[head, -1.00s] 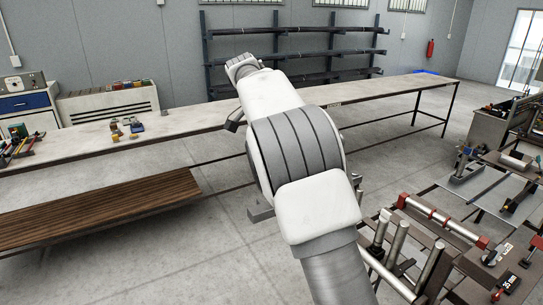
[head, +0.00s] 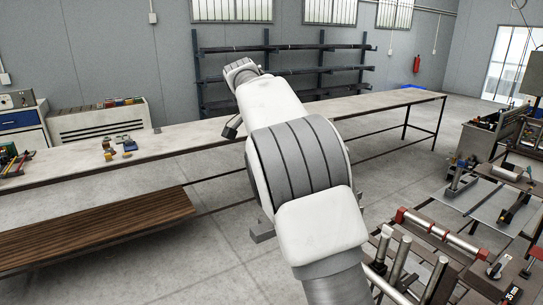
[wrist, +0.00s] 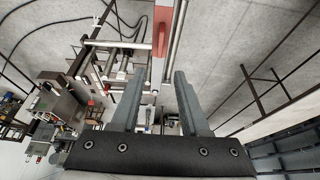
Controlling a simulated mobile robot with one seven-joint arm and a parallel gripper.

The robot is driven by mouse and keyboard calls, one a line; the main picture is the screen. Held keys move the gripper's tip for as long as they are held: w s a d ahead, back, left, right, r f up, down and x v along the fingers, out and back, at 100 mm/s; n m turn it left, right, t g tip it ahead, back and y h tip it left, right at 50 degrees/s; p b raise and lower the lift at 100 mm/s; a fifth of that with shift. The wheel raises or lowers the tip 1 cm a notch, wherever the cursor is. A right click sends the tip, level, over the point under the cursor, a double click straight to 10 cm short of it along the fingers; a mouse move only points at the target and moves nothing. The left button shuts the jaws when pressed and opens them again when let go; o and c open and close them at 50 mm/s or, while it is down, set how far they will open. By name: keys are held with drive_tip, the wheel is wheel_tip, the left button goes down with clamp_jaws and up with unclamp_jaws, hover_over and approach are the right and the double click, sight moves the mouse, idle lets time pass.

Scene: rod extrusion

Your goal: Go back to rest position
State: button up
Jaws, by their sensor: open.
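My gripper (wrist: 154,103) shows in the wrist view with its two grey fingers apart and nothing between them. Behind the fingers, the wrist view shows the shop floor and machine parts at a distance. In the head view my white and grey arm reaches up and away across the middle, above the floor and in front of the long bench (head: 365,105). The arm touches nothing that I can see.
A machine with steel rods and red fittings (head: 437,231) stands close at the lower right. A wooden slatted shelf (head: 90,228) is at the left. A rod rack (head: 290,70) stands against the back wall, and a red extinguisher (head: 416,65) hangs there. Open floor (head: 215,255) lies in between.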

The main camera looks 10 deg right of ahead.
drive_tip(key=s+d+n+t+y+b, duration=0.1)
drive_tip(key=s+d+n+y+b, duration=0.15)
drive_tip(key=s, duration=0.65)
drive_tip(key=s+d+n+t+y+b, duration=0.15)
drive_tip(key=s+d+n, duration=0.25)
drive_tip(key=s, duration=0.5)
drive_tip(key=s+f+n+b, duration=0.1)
drive_tip(key=s+f+n, duration=0.2)
drive_tip(key=s+f, duration=0.3)
drive_tip(key=s+f+n+t+b, duration=0.1)
drive_tip(key=s+f, duration=0.4)
drive_tip(key=s, duration=0.7)
drive_tip(key=shift+s+a+f+n+b, duration=0.35)
drive_tip(key=shift+n+b, duration=0.35)
drive_tip(key=shift+n, duration=0.45)
drive_tip(key=shift+d, duration=0.15)
